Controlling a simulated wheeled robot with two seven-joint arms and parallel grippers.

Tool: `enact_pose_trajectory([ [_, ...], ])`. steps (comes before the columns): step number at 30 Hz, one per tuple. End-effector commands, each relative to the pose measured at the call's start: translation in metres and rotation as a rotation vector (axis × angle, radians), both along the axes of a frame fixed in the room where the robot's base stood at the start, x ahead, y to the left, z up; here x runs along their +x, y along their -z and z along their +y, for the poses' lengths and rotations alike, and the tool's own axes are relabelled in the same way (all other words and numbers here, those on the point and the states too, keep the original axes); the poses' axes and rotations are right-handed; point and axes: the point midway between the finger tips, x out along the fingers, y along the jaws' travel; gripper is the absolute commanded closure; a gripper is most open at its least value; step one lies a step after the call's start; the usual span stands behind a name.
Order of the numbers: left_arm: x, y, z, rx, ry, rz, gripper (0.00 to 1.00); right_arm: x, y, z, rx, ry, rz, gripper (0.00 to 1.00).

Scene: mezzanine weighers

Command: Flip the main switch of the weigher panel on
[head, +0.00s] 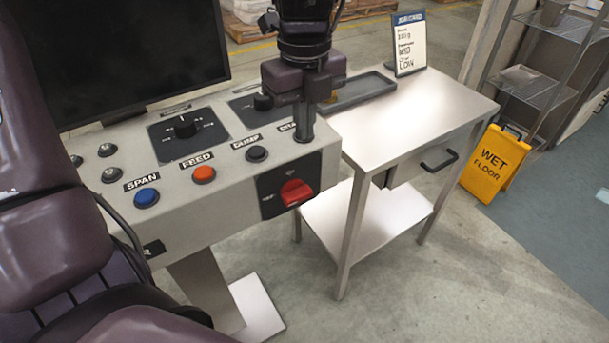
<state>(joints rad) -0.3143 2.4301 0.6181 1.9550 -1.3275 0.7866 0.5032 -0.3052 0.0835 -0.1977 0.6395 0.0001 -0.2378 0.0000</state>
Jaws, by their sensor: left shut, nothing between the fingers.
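The weigher panel (185,215) is a light grey console with a dark screen above it. A red rotary switch (296,193) sits on a black plate at the right end of its front face. Its knob looks roughly level, but its on or off marks are too small to read. My left gripper (303,138) points down from the top of the picture, shut and empty, at the panel's right end. Its tips show just above the red switch in the picture; I cannot tell whether they touch the panel. It partly hides a label starting "STA". My right gripper is not in view.
The panel top carries a blue SPAN button (146,197), an orange FEED button (204,174), a black DUMP button (257,154) and dials. A steel table (440,105) with a tray and sign stands right. A yellow wet-floor sign (490,165) stands beyond. Floor in front is clear.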

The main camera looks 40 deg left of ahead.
Motion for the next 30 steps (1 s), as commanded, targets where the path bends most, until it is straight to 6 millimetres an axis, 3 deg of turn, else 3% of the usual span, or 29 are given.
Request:
enact_pose_trajectory([
  [9, -0.001, 0.069, 0.0, -0.002, 0.0, 0.006, 1.0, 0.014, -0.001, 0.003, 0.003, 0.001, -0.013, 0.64],
  [15, -0.001, 0.103, 0.0, -0.001, -0.001, 0.005, 1.0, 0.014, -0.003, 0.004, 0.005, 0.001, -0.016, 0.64],
  [21, -0.001, 0.119, 0.0, -0.001, 0.0, 0.001, 1.0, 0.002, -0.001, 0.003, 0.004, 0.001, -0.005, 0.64],
  [30, 0.0, 0.122, 0.0, 0.0, 0.0, 0.0, 1.0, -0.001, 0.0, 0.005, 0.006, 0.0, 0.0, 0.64],
])
